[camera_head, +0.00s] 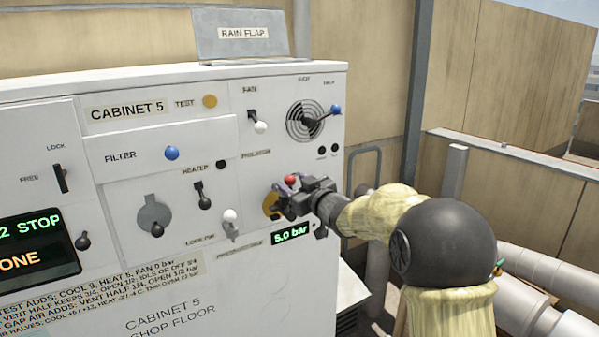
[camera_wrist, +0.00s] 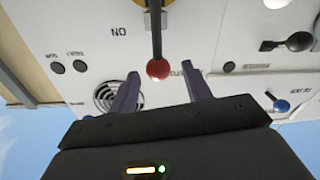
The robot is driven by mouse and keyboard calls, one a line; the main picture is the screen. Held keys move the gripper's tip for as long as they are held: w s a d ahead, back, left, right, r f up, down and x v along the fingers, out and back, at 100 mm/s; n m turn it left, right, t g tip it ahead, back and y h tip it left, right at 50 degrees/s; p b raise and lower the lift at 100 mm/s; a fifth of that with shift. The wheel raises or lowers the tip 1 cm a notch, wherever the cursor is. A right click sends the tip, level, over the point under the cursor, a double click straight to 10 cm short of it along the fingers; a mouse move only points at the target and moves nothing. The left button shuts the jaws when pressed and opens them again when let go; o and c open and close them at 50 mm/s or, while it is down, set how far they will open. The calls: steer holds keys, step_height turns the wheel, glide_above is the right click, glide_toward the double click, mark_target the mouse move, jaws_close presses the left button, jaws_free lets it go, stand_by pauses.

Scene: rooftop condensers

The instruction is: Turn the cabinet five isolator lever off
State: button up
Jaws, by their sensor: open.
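The isolator lever on Cabinet 5 has a red ball knob (camera_head: 291,180) and a yellow round base (camera_head: 270,205), partly hidden by my gripper. In the wrist view, which is upside down, the red knob (camera_wrist: 159,69) ends a dark shaft that runs to the top edge. An ON label (camera_wrist: 119,32) is beside the shaft. The lever points up on the cabinet. My gripper (camera_head: 287,191) is at the lever. Its two purple-grey fingers are open, one on each side of the knob, with a gap to it on both sides in the wrist view.
A white-knobbed lever (camera_head: 229,216) and the heater switch (camera_head: 204,198) are left of my gripper. A round dial with a blue-knobbed pointer (camera_head: 336,109) is above. A green 5.0 bar display (camera_head: 290,233) is below. Pipes (camera_head: 545,270) run at the right.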

steer(key=shift+p+x, duration=0.35)
steer(key=shift+x, duration=1)
jaws_close()
steer(key=shift+s+a, duration=0.1)
steer(key=shift+r, duration=0.1)
